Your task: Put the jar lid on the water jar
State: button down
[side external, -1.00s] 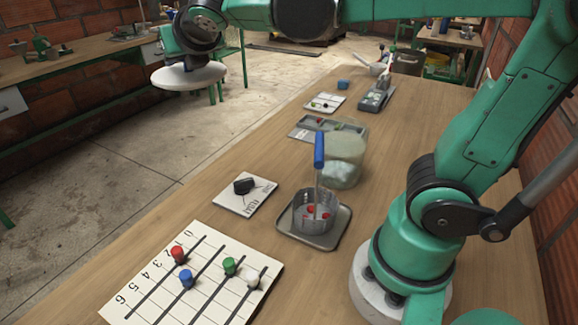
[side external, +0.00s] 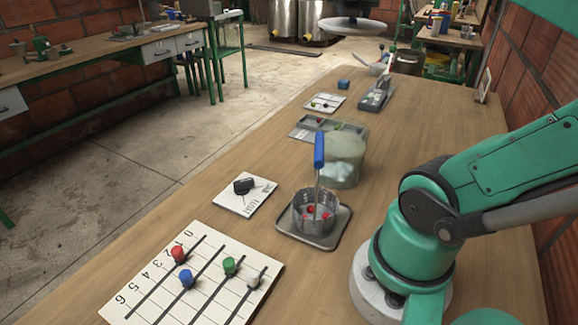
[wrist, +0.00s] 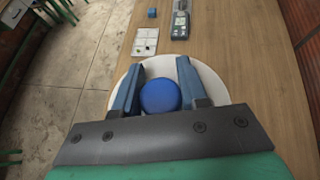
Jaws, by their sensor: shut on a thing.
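The jar lid (side external: 353,26) is a pale round disc hanging high at the top of the side view, above and beyond the jar. In the wrist view the lid (wrist: 160,67) is white with a round blue knob (wrist: 160,97). My gripper (wrist: 160,84) is shut on the knob, one finger on each side. In the side view my gripper is mostly cut off by the top edge. The water jar (side external: 345,158), translucent with cloudy contents, stands open on the table, apart from the lid. I cannot make out the jar in the wrist view.
A numbered board (side external: 205,285) with coloured pegs lies at the front. The table's right side is fairly clear.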

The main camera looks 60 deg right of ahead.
notch_tip(320, 180, down, 20)
jog(key=shift+s, duration=0.3)
dwell(0.6)
jog(key=shift+d, duration=0.1)
jog(key=shift+c, duration=2.4)
grip_release()
jog(key=shift+r, duration=0.1)
jog(key=shift+v, duration=3.7)
jog(key=shift+w, duration=0.1)
